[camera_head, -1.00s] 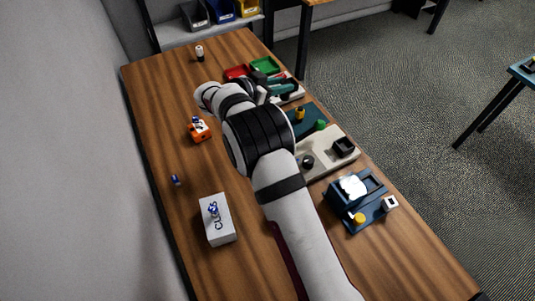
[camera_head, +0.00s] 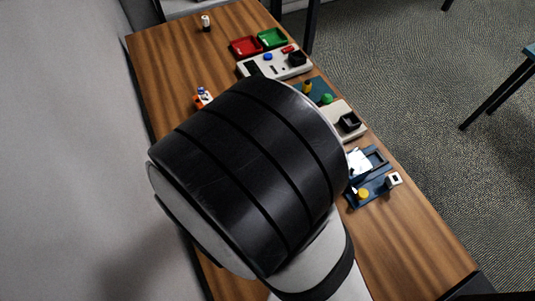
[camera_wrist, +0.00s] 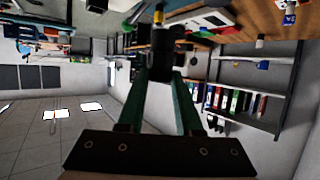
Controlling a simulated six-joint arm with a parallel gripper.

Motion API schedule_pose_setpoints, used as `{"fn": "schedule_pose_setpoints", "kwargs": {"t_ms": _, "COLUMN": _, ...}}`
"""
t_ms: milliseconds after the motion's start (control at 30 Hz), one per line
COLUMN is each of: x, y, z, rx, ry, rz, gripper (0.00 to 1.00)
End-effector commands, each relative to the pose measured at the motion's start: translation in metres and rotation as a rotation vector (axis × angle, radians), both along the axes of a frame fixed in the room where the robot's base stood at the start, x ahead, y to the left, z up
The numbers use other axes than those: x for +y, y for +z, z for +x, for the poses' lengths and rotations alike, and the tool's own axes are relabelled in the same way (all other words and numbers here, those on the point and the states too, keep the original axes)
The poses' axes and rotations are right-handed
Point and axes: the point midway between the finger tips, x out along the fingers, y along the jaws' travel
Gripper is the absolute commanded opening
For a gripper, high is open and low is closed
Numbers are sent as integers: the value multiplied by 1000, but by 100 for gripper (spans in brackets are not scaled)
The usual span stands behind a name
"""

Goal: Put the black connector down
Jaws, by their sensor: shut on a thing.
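In the wrist view my gripper (camera_wrist: 162,82) has two green fingers closed on a black connector (camera_wrist: 160,65) at their tips. A yellow piece with a pale tip (camera_wrist: 158,17) shows in line beyond the connector; I cannot tell whether it is joined to it. The gripper is tilted well off vertical, since the room's wall and shelf fill much of this view. In the head view my gripper and the held connector are hidden behind the large black joint of my arm.
In the head view a pale panel (camera_head: 267,70) with a black box stands beside the red tray (camera_head: 245,46) and green tray (camera_head: 272,38). A beige fixture (camera_head: 345,108) and a blue fixture (camera_head: 378,190) line the right edge.

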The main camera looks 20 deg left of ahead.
Motion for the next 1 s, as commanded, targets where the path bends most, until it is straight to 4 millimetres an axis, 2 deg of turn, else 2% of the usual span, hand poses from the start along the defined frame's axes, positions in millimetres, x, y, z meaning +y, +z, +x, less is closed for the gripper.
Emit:
{"fn": "schedule_pose_setpoints", "kwargs": {"t_ms": 67, "x": -6, "y": 0, "z": -13, "rx": 4, "ry": 25, "rz": 0, "gripper": 0}}
{"fn": "schedule_pose_setpoints", "kwargs": {"t_ms": 233, "x": -6, "y": -36, "z": -11, "rx": 6, "ry": 21, "rz": -5, "gripper": 0}}
{"fn": "schedule_pose_setpoints", "kwargs": {"t_ms": 467, "x": -6, "y": -72, "z": -10, "rx": 6, "ry": 20, "rz": -4, "gripper": 0}}
{"fn": "schedule_pose_setpoints", "kwargs": {"t_ms": 800, "x": -6, "y": -144, "z": -10, "rx": 6, "ry": 19, "rz": -3, "gripper": 0}}
{"fn": "schedule_pose_setpoints", "kwargs": {"t_ms": 1000, "x": -5, "y": -150, "z": -10, "rx": 3, "ry": 19, "rz": 1, "gripper": 0}}
